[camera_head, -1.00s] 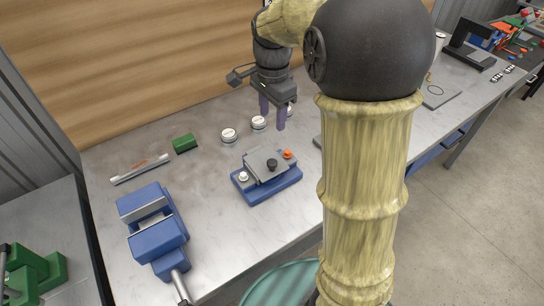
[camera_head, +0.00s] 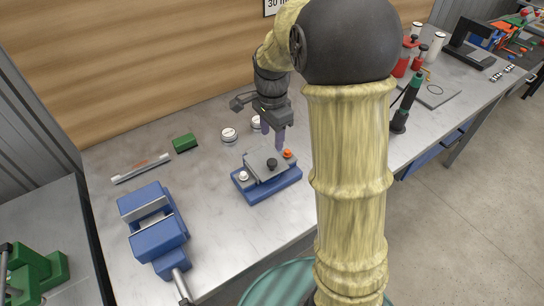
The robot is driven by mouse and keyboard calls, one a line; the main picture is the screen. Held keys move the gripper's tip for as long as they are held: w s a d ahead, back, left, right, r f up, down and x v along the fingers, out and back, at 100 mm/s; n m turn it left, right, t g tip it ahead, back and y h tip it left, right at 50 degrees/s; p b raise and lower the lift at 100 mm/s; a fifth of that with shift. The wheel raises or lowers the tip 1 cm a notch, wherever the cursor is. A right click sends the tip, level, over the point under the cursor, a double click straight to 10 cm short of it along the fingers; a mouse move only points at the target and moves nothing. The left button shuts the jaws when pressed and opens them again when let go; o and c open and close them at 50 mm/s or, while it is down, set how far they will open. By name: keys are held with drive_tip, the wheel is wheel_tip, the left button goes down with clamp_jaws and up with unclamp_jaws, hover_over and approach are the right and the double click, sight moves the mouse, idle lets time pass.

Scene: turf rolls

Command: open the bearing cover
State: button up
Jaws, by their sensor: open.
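The bearing cover (camera_head: 259,161) is a grey plate with a black knob (camera_head: 272,163) on top. It lies on a blue block (camera_head: 256,189) on the workbench, and looks slightly turned against the block. A white-topped button (camera_head: 243,176) is at the block's left and an orange knob (camera_head: 288,154) at its right. My gripper (camera_head: 272,138) is open and empty, with its purple fingers pointing down just above and behind the cover's far edge. Whether a fingertip touches anything, I cannot tell.
A blue vise (camera_head: 155,236) stands at the front left of the bench. A green block (camera_head: 185,143), a ruler-like bar (camera_head: 141,169) and white round parts (camera_head: 229,135) lie behind. A green and black tool (camera_head: 406,103) stands right of my arm.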

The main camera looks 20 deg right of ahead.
sight(272, 161)
wheel_tip(272, 161, down, 10)
drive_tip(key=shift+r+p, duration=0.1)
drive_tip(key=shift+p, duration=0.3)
clamp_jaws()
